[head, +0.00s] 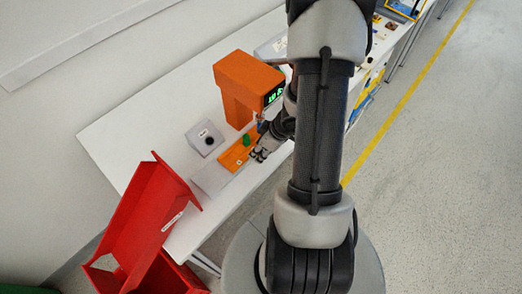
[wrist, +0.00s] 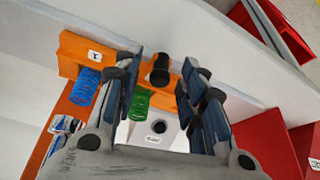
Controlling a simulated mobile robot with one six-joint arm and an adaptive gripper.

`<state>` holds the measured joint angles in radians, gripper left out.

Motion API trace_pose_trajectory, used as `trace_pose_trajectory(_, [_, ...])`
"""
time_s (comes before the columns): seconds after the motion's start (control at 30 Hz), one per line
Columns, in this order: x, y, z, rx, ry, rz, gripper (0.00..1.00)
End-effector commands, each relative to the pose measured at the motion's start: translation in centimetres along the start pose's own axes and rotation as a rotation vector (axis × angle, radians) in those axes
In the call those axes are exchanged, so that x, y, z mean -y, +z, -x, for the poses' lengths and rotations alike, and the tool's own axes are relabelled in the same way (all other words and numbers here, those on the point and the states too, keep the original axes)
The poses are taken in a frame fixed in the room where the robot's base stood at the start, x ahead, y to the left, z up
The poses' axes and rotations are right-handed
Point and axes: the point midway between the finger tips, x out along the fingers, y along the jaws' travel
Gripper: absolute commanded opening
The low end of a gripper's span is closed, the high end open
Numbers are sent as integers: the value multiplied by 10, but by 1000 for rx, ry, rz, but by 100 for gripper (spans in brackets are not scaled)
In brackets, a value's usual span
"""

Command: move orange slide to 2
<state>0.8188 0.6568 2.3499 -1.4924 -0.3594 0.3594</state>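The orange slide (wrist: 72,46) is a flat bar that runs across the wrist view, with a small white number label (wrist: 94,56) near its left end; I cannot read the number surely. A black knob (wrist: 159,68) stands up from the bar. My gripper (wrist: 163,70) is open, one finger on each side of the knob, with gaps showing on both sides. In the head view the orange slide (head: 235,158) lies on the white table, and my gripper (head: 261,151) is at its right side. The knob is not clear there.
A blue spring (wrist: 84,87) and a green spring (wrist: 140,100) are near the slide. A grey box with a black button (head: 206,139) stands left of it. An orange housing with a green display (head: 245,80) stands behind. A red bin (head: 150,215) is at the front left.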

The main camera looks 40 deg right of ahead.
Motion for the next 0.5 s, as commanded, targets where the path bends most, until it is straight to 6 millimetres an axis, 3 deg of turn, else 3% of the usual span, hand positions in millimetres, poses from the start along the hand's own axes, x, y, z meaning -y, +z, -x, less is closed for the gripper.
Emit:
trace_pose_trajectory(0.2, [0, 0, 0, 0, 0, 1, 36])
trace_pose_trajectory(0.5, [0, 0, 0, 0, 0, 1, 16])
